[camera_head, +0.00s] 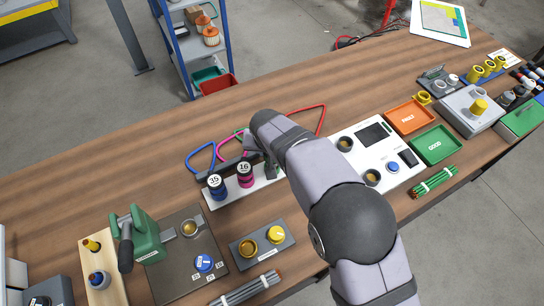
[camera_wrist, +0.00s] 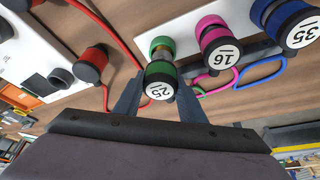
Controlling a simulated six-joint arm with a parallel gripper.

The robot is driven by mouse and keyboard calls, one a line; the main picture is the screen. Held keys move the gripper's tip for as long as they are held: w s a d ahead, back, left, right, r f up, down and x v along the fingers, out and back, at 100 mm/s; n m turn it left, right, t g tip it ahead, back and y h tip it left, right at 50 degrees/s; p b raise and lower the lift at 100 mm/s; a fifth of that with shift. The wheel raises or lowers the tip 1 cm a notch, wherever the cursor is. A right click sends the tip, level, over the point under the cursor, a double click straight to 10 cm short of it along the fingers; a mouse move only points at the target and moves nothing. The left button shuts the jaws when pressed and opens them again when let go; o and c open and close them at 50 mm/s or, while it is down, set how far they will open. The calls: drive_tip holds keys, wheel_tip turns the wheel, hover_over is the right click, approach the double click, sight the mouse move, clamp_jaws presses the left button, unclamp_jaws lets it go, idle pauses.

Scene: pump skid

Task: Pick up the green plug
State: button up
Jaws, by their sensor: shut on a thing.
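The green plug (camera_wrist: 160,72), with a white end marked 25, shows in the wrist view at the white block's edge (camera_wrist: 184,24). My gripper (camera_wrist: 160,92) has a finger on each side of it and is shut on it. Brass-coloured metal shows between the plug and a green ring (camera_wrist: 161,44) on the block. I cannot tell whether the plug is still seated. In the head view my arm hides the green plug. A pink plug (camera_head: 245,176) marked 16 and a blue plug (camera_head: 216,187) marked 35 stand beside it on the block.
Blue (camera_head: 201,157), pink and red (camera_head: 311,119) cable loops lie behind the block. A red-capped part (camera_wrist: 90,66) is close by in the wrist view. A green hand press (camera_head: 147,238) stands front left; orange (camera_head: 409,115) and green (camera_head: 435,144) trays lie right. The table's back left is clear.

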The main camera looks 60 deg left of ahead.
wheel_tip(320, 180, up, 7)
drive_tip(key=shift+r+b, duration=0.15)
drive_tip(key=shift+b, duration=0.75)
drive_tip(key=shift+s, duration=0.1)
drive_tip(key=shift+s+d+n+p, duration=0.25)
drive_tip(key=shift+s+n+p, duration=0.15)
drive_tip(key=shift+s+p, duration=0.3)
drive_tip(key=s+d+n+g+p, duration=0.3)
drive_tip(key=s+d+n+p, duration=0.5)
drive_tip(key=s+d+p, duration=0.5)
drive_tip(key=s+d, duration=0.3)
drive_tip(key=d, duration=0.3)
drive_tip(key=shift+f+y, duration=0.4)
drive_tip(key=shift+f, duration=0.1)
drive_tip(key=shift+f+b, duration=2.55)
drive_tip(key=shift+b, duration=0.15)
